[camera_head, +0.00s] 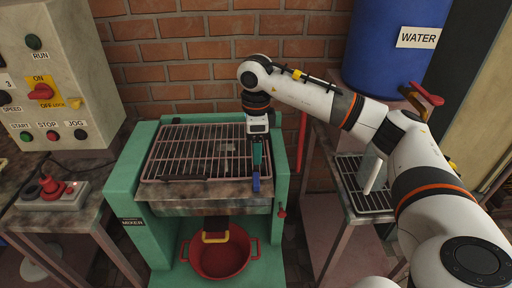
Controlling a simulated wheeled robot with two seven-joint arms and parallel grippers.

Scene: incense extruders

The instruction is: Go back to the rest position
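My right arm reaches in from the right, and its gripper (258,165) points down over the right front of the grate (185,142) on the green mixer (278,200). Teal and blue parts show below its wrist. I cannot tell whether these are fingers or a held thing, or whether the gripper is open or shut. My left gripper is not in view.
A red pot (222,258) stands under the mixer. A control panel (55,70) with buttons is at the left, above a red device (52,190) on a table. A blue WATER barrel (385,60) and a rack table (352,205) are at the right.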

